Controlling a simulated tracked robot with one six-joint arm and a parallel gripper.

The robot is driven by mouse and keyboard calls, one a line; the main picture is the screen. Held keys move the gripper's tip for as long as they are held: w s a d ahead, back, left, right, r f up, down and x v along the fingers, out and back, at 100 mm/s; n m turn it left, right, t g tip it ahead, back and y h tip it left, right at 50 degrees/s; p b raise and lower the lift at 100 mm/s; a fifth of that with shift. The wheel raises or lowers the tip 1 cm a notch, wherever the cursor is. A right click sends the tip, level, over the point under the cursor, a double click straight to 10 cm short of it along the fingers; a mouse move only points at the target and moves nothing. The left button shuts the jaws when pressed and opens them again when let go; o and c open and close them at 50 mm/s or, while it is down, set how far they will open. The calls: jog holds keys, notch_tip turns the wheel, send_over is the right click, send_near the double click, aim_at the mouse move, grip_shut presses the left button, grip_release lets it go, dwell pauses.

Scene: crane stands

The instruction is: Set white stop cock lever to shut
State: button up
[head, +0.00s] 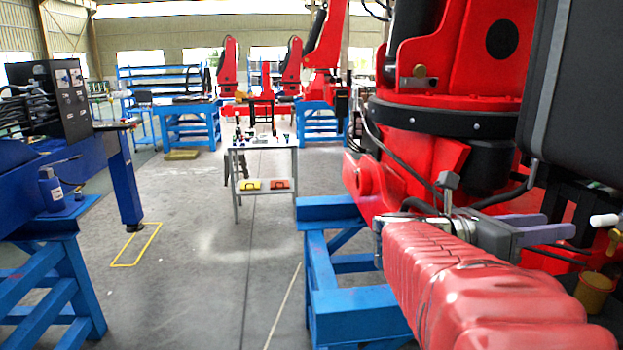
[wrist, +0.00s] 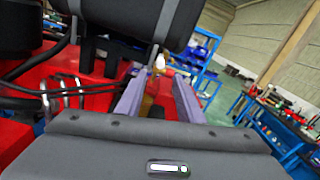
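The white stop cock lever (head: 605,220) shows at the right edge of the head view, its white end pointing left. Its mount is partly cut off by the frame edge. In the wrist view the small white lever (wrist: 159,62) stands beyond the fingertips, roughly centred between them. My gripper (head: 560,226) is to the left of the lever in the head view, with a visible gap between them. In the wrist view my gripper (wrist: 158,82) has its two grey-purple fingers spread apart, with nothing held. Whether the lever is at open or shut cannot be told.
A red crane (head: 450,60) with black hoses stands close behind my gripper on a blue stand (head: 345,300). A dark grey box (head: 575,90) hangs above the lever. A yellow container (head: 594,292) sits below it. Open floor (head: 200,260) lies to the left.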

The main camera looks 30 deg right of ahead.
aim_at(594, 222)
jog(key=shift+d, duration=0.15)
jog(key=shift+x, duration=6.75)
jog(key=shift+s, duration=0.1)
jog(key=shift+c, duration=0.4)
grip_shut()
